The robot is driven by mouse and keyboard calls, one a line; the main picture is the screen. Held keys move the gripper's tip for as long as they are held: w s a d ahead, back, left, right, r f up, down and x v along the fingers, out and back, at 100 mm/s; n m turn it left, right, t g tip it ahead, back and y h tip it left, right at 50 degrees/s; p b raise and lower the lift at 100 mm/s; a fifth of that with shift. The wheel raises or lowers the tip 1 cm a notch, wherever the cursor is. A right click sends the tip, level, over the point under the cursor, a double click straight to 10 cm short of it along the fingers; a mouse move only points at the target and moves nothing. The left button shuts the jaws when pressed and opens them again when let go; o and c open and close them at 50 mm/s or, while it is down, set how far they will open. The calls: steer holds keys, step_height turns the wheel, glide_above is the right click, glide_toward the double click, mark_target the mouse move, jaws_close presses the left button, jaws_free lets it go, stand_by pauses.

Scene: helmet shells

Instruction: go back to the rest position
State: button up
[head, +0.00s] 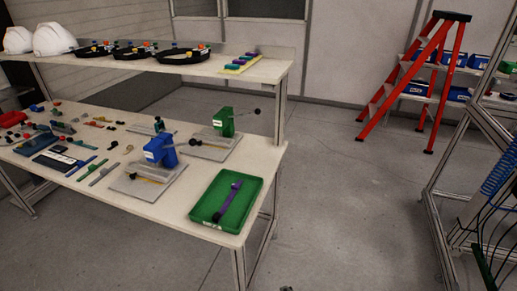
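My gripper and arm do not clearly show in the head view. A small dark bit (286,289) sits at the bottom edge of the picture, too small to identify. The workbench (130,205) stands at the left. A green tray (208,216) lies at its near right corner, with a purple strap-like piece (229,201) with a dark end in it. A blue fixture (160,151) and a green fixture (224,122), each with a lever, stand on grey plates behind the tray.
Small parts cover the bench's left. A red stepladder (430,50), blue bins (414,87) and a metal frame (440,205) are right. Floor between is clear.

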steer(key=s+d+r+n+t+h, duration=0.1)
steer(key=s+d+r+n+t, duration=0.15)
steer(key=s, duration=0.85)
steer(key=s+d+r+n+t+h, duration=0.1)
steer(key=s+d+n, duration=0.3)
steer(key=s, duration=0.7)
steer(key=s+d+r+n+t, duration=0.1)
steer(key=s+r+n+t, duration=0.1)
steer(key=s+r+n, duration=0.2)
steer(key=s+d+r+n+t+h, duration=0.1)
steer(key=s+r+n, duration=0.2)
steer(key=s+r, duration=0.8)
step_height(320, 180, up, 2)
steer(key=shift+d+r+n+t, duration=0.25)
steer(key=shift+d+n+t, duration=0.05)
steer(key=shift+n+t, duration=0.05)
